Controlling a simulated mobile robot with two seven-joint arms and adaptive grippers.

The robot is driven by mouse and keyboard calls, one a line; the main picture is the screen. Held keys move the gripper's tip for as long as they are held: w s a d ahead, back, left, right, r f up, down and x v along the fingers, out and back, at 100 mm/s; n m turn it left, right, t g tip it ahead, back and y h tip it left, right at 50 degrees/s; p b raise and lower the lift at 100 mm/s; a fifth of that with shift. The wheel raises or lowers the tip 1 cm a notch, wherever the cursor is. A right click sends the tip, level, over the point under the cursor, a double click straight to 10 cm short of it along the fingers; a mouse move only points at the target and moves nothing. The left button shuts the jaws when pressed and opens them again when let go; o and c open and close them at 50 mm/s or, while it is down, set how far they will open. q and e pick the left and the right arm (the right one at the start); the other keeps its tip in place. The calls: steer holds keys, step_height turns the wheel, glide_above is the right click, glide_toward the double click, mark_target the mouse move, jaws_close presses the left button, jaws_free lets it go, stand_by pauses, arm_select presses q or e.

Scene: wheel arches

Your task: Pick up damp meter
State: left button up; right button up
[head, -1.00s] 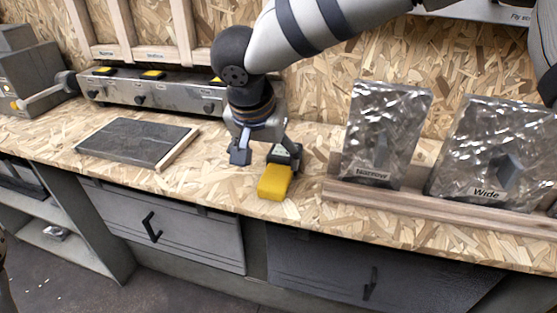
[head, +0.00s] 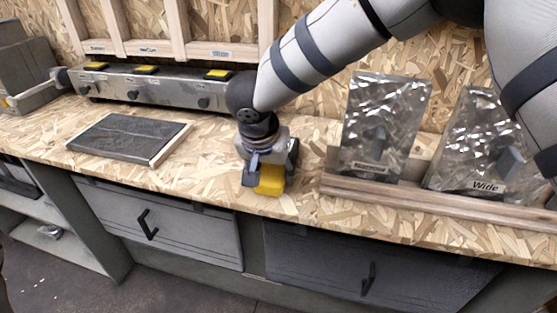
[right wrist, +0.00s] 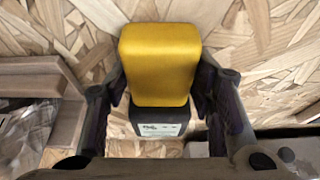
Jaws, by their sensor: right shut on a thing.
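The damp meter (head: 269,181) is a yellow block with a dark end. It is on the wooden bench near the front edge, partly hidden by my gripper in the head view. In the right wrist view the damp meter (right wrist: 160,62) lies between the fingers, its yellow part at the top and its dark labelled end below. My right gripper (head: 268,170) is shut on it, one finger on each side; the fingers also show in the right wrist view (right wrist: 160,92). I cannot tell whether the meter is clear of the bench. My left gripper is not in view.
Metal plates labelled "Narrow" (head: 385,128) and "Wide" (head: 480,145) stand in a wooden rack (head: 430,197) to the right. A dark slab (head: 125,138) lies to the left. A grey unit with yellow tops (head: 150,88) stands at the back. Drawers (head: 165,220) are below.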

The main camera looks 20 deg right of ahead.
step_height(320, 180, up, 3)
steer(key=shift+w+f, duration=0.1)
steer(key=shift+f, duration=0.1)
steer(key=s+a+r+p, duration=0.2)
steer(key=s+r+p, duration=0.1)
steer(key=s+r, duration=0.95)
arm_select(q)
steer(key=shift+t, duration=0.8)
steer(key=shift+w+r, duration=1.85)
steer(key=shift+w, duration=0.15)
arm_select(e)
steer(key=d+v, duration=0.1)
steer(key=v, duration=0.5)
steer(key=shift+w+d, duration=0.15)
steer(key=shift+d, duration=0.1)
steer(key=shift+r, duration=0.2)
